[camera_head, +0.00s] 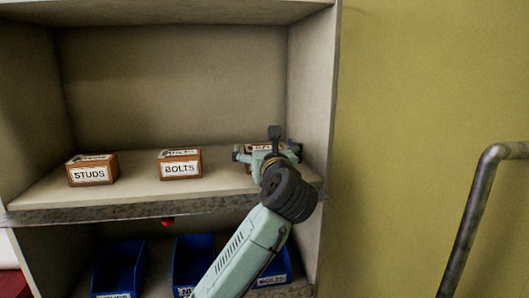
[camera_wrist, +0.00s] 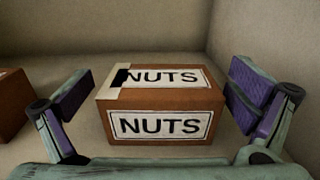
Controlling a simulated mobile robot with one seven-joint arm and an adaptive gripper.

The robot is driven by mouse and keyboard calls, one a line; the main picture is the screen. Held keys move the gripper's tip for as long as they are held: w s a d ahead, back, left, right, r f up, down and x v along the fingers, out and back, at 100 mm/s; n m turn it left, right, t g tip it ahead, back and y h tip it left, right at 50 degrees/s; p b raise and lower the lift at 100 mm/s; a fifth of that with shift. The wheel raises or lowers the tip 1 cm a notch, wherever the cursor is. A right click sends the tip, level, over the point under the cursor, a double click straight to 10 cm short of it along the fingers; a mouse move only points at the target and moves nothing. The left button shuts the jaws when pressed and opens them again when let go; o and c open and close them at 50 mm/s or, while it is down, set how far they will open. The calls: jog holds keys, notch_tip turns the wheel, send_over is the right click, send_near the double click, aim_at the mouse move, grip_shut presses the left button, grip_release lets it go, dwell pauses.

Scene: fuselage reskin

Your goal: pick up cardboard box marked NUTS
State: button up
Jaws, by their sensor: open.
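The cardboard box marked NUTS (camera_wrist: 160,105) is brown with white labels on its top and front. In the wrist view it sits upright on the shelf between my open fingers, apart from both. My gripper (camera_wrist: 160,103) has purple pads, one at each side of the box. In the head view my gripper (camera_head: 267,150) is at the right end of the shelf, and my arm hides most of the NUTS box (camera_head: 282,147).
The BOLTS box (camera_head: 180,164) and the STUDS box (camera_head: 92,170) stand to the left on the same shelf (camera_head: 130,190). The cabinet's right wall (camera_head: 312,100) is close to my gripper. Blue bins (camera_head: 119,268) sit on the level below. A metal rail (camera_head: 470,210) stands at the right.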

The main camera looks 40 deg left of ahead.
jog(key=shift+c, duration=0.2)
jog(key=c, duration=1.5)
jog(key=shift+c, duration=0.3)
jog(key=shift+r, duration=0.15)
